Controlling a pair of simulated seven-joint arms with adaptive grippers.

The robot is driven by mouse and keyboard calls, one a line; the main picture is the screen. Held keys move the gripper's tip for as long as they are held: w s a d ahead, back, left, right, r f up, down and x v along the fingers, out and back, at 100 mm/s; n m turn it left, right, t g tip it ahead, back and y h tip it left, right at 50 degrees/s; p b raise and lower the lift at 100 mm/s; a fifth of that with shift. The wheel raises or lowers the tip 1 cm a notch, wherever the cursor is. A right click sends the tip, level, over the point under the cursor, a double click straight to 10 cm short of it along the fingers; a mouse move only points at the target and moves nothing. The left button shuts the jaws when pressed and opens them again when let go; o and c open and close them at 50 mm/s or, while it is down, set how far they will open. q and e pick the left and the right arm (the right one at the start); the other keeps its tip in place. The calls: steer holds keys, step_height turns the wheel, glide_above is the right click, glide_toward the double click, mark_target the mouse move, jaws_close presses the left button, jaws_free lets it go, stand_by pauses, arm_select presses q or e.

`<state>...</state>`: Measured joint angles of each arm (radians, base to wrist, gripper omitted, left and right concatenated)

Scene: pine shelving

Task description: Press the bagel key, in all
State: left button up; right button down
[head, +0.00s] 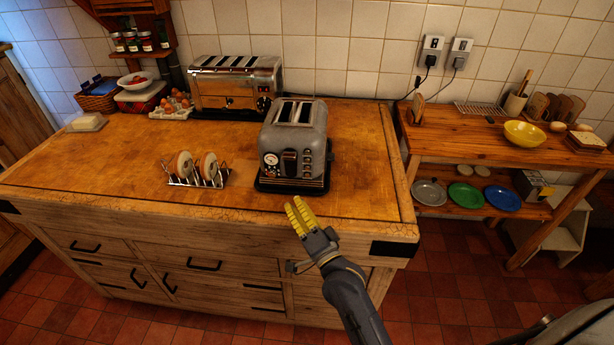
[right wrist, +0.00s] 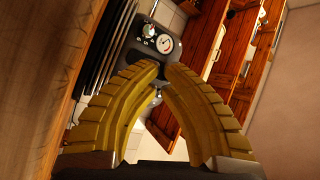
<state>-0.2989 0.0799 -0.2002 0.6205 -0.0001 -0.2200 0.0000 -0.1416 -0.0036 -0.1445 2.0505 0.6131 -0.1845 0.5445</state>
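A grey two-slot toaster (head: 297,128) stands near the right front of the wooden worktop. Its front has a round dial, a dark lever and a column of small keys (head: 307,161) on the right. Their labels are too small to read, so I cannot tell which is the bagel key. In the right wrist view, a grey panel with a round white dial (right wrist: 165,42) shows beyond the fingertips. My right gripper (head: 298,211) is in front of and below the toaster, apart from it. Its yellow fingers (right wrist: 162,72) converge with tips together, holding nothing. My left gripper is out of view.
A rack with bagel halves (head: 197,181) stands left of the toaster. A larger chrome toaster (head: 235,84) and an egg tray (head: 172,107) are behind. A side table (head: 470,140) with a yellow bowl (head: 525,134) stands right. The worktop's left front is clear.

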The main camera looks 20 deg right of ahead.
glide_toward(294, 171)
steer(key=shift+a+x, duration=0.2)
steer(key=shift+x, duration=1)
steer(key=shift+a+x, duration=0.2)
steer(key=shift+x, duration=1)
steer(key=shift+r, duration=0.15)
steer(key=shift+w+d, duration=0.1)
steer(key=shift+w, duration=0.2)
steer(key=shift+w+d, duration=0.15)
steer(key=shift+w, duration=0.15)
stand_by(0.6)
steer(key=shift+s, duration=0.1)
stand_by(0.4)
steer(key=shift+s+a, duration=0.3)
steer(key=shift+s, duration=0.3)
steer(key=shift+s+a, duration=0.3)
steer(key=shift+s, duration=0.45)
steer(key=shift+s+a, duration=0.3)
steer(key=shift+s, duration=0.5)
steer(key=shift+s+a, duration=0.35)
steer(key=shift+s, duration=0.4)
